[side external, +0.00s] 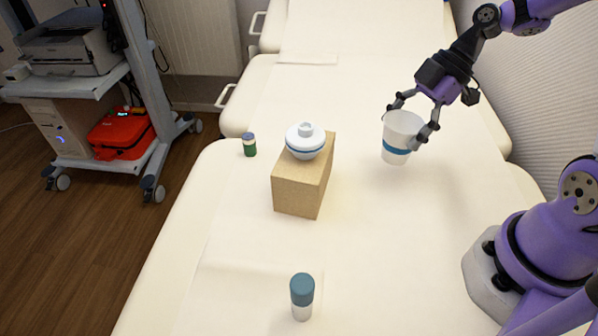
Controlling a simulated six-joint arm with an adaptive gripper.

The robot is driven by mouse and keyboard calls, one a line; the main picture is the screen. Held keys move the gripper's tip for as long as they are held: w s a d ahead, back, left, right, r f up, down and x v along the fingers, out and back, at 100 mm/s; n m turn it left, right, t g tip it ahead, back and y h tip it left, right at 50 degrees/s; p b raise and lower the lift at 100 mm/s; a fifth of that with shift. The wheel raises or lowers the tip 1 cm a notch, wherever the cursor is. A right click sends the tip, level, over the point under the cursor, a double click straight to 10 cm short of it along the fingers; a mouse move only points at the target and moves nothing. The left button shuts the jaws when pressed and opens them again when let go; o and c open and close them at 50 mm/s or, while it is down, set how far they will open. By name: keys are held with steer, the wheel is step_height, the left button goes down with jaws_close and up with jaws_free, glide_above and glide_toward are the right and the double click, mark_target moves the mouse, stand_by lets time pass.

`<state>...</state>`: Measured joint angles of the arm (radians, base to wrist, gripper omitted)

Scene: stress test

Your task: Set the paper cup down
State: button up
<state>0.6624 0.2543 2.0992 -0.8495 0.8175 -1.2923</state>
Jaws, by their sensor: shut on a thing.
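The paper cup (398,145) is white with a blue band near its lower part. It is nearly upright, with a slight tilt, on the right of the side external view. My gripper (412,118) reaches down from the upper right and is shut on the cup, one finger at each side near the rim. The cup appears to be above the white padded table (370,240), but I cannot tell how large the gap under its base is.
A wooden block (300,190) stands left of the cup with a white and blue lidded round container (305,142) on it. A small green bottle (249,145) stands further left. A teal-capped white bottle (302,297) stands in front. The table between block and cup is clear.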

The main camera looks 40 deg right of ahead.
steer(key=shift+d+f, duration=0.1)
steer(key=shift+f, duration=2)
steer(key=o, duration=0.6)
steer(key=shift+f, duration=0.1)
steer(key=v, duration=1.2)
steer(key=m+t+h, duration=0.3)
steer(key=m+h, duration=0.3)
steer(key=m, duration=0.6)
glide_toward(399, 145)
steer(key=a+r, duration=0.1)
steer(key=shift+s+d+r+m+t, duration=0.1)
steer(key=shift+m+t, duration=0.05)
steer(key=shift+m, duration=0.45)
steer(key=shift+s+d+r+m+t, duration=0.1)
steer(key=shift+d+m+t, duration=0.05)
steer(key=shift+m, duration=0.45)
